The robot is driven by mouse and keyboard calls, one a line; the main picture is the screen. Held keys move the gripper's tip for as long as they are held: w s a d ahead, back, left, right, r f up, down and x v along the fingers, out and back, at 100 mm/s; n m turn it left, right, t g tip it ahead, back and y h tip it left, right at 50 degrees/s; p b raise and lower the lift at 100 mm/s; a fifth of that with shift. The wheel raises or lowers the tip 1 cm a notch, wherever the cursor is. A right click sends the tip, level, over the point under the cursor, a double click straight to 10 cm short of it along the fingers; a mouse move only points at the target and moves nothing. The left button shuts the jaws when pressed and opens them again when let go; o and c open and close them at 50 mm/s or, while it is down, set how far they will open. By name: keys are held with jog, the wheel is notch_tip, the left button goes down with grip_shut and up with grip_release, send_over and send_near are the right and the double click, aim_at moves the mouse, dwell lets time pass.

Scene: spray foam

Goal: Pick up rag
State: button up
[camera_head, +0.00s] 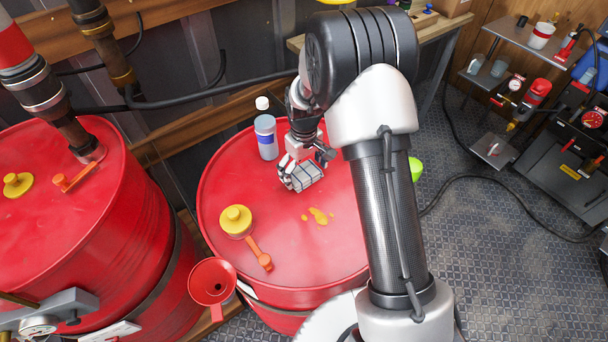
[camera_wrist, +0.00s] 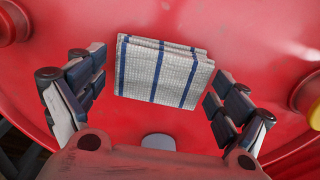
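The rag (camera_head: 307,177) is a folded white cloth with dark blue stripes. It lies on top of the red drum (camera_head: 230,190), near the middle, and it also shows in the wrist view (camera_wrist: 163,73). My gripper (camera_head: 299,176) is at the rag, reaching down from above. In the wrist view my gripper (camera_wrist: 160,97) is open, with one finger on each side of the rag. Gaps of red drum show between the fingers and the cloth, so neither finger appears to touch it.
A clear bottle with a white cap (camera_head: 265,135) stands behind the rag. A yellow cap (camera_head: 236,220), an orange handle (camera_head: 260,255) and yellow spilled drops (camera_head: 319,216) are on the drum's front. A red funnel (camera_head: 212,282) sits beside the drum. Another red drum (camera_head: 75,230) stands left.

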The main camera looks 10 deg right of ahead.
aim_at(304, 172)
jog(key=c, duration=0.5)
jog(key=shift+r, duration=0.2)
jog(key=shift+c, duration=0.2)
notch_tip(304, 172, up, 20)
jog(key=p, duration=0.5)
jog(key=shift+f, duration=0.15)
